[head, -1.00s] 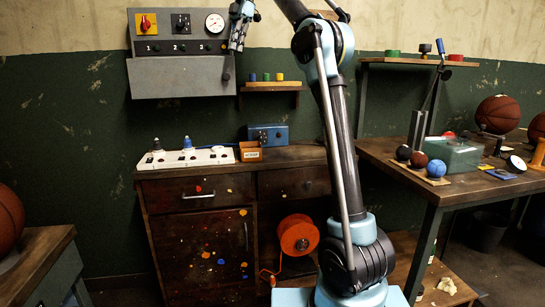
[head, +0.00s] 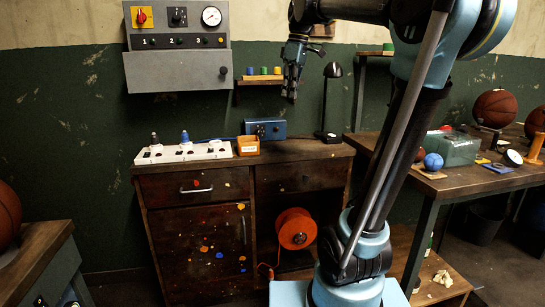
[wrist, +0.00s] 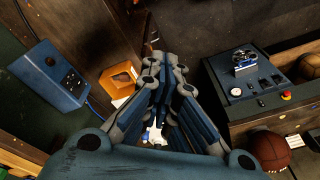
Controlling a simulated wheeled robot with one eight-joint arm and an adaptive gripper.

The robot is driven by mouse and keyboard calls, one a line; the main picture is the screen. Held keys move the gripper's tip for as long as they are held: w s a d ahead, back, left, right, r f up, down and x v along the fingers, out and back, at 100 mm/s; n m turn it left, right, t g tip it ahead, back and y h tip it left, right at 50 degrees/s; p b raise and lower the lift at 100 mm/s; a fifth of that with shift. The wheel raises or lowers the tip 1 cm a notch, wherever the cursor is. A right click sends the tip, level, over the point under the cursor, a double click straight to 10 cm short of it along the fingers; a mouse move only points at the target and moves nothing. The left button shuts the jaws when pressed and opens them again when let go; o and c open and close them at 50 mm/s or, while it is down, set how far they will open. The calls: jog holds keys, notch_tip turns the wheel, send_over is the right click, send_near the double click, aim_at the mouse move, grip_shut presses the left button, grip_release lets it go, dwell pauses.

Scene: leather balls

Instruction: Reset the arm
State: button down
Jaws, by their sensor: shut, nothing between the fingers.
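My arm rises from its light-blue base at the lower right of the head view and bends over at the top. My gripper (head: 291,96) hangs down from it, fingers shut and empty. In the head view it appears over the wooden cabinet (head: 205,185), just right of the small shelf with coloured pieces. In the wrist view my gripper (wrist: 163,62) shows its blue-grey fingers drawn together, nothing between them. A blue box (head: 265,128) and a small orange box (head: 248,146) lie below it in the head view, apart from the fingers.
A grey control panel (head: 180,60) hangs at the upper left. A white power strip (head: 180,154) lies on the cabinet. A black lamp (head: 332,100) stands close right of my gripper. The right table (head: 450,188) holds a basketball (head: 495,108) and a blue ball (head: 433,161).

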jog(key=s+d+f+m, duration=0.4)
jog(key=s+f, duration=0.3)
jog(key=f, duration=0.5)
jog(key=s+d+f+m+t+h, duration=0.1)
jog(key=s+d+f+m, duration=0.3)
jog(key=s+f, duration=0.4)
jog(key=s+d+f+m+t, duration=0.1)
jog(key=s+d+f+m, duration=0.3)
jog(key=f, duration=1.3)
jog(key=s+d, duration=0.1)
jog(key=s, duration=0.2)
jog(key=shift+s+f+m+h, duration=0.15)
jog(key=shift+f+m+h, duration=0.15)
jog(key=shift+m, duration=0.1)
